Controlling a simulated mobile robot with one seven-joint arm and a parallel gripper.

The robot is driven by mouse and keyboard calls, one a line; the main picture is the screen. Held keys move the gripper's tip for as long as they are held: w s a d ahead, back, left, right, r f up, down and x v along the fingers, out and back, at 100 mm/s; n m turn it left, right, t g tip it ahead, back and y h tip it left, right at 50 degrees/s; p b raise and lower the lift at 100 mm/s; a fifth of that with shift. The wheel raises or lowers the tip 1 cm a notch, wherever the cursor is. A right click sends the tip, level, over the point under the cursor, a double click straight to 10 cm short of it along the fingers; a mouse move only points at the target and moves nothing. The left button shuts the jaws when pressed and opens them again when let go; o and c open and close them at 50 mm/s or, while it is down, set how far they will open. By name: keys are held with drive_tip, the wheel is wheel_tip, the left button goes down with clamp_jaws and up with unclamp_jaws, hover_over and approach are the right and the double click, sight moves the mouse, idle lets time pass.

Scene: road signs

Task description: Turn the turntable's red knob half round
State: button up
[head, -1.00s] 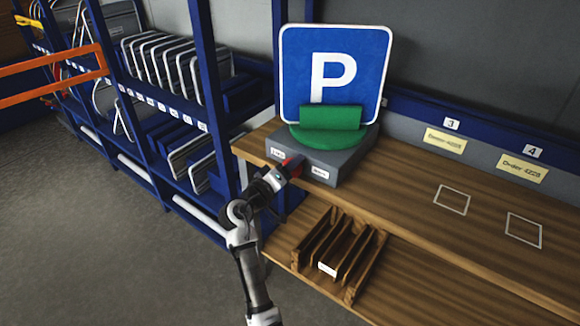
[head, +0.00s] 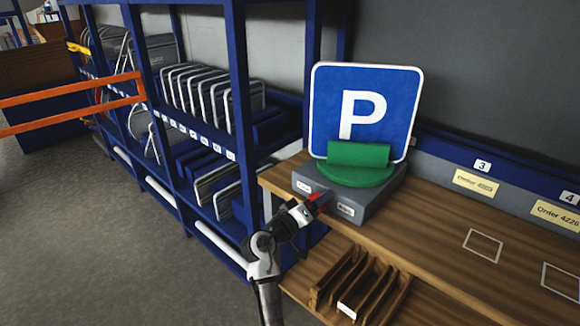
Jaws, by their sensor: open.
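The turntable has a grey base (head: 376,206) at the left end of the wooden bench. Its round green plate and green holder (head: 357,155) carry an upright blue parking sign (head: 362,112) with a white P, facing me. The red knob (head: 320,199) is on the front of the base, between two small white labels. My gripper (head: 313,204) is at the front of the base, right at the knob. It is open, and its fingers and the knob overlap in the picture, so I cannot tell whether they touch.
A wooden slotted rack (head: 360,284) stands on a lower shelf, right of my arm. The bench top (head: 440,236) to the right is clear, with white outlined squares. Blue shelving (head: 240,100) with stored signs stands at the left. An orange rail (head: 70,93) is farther left.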

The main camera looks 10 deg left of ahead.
drive_tip(key=m, duration=0.1)
drive_tip(key=m+b, duration=0.1)
drive_tip(key=m, duration=0.1)
drive_tip(key=shift+f+m, duration=0.2)
drive_tip(key=shift+m, duration=0.1)
drive_tip(key=m, duration=0.2)
drive_tip(key=m+b, duration=0.1)
drive_tip(key=m, duration=0.2)
drive_tip(key=shift+s+d+r+m, duration=0.1)
drive_tip(key=shift+r+m, duration=0.15)
drive_tip(key=shift+m, duration=0.15)
drive_tip(key=b+v, duration=0.4)
drive_tip(key=v, duration=1)
drive_tip(key=w+d+r+p, duration=0.2)
drive_tip(key=w+r, duration=0.1)
drive_tip(key=r, duration=0.9)
drive_tip(key=w+d+r+p, duration=0.2)
drive_tip(key=w+d+r, duration=0.15)
drive_tip(key=r, duration=0.95)
drive_tip(key=a+r+p+x, duration=0.15)
drive_tip(key=p+x, duration=0.45)
drive_tip(key=x, duration=0.7)
drive_tip(key=f+b+v, duration=0.1)
drive_tip(key=b+v, duration=0.2)
drive_tip(key=v, duration=2)
drive_tip(key=shift+s+d+m, duration=0.2)
drive_tip(key=shift+m, duration=0.1)
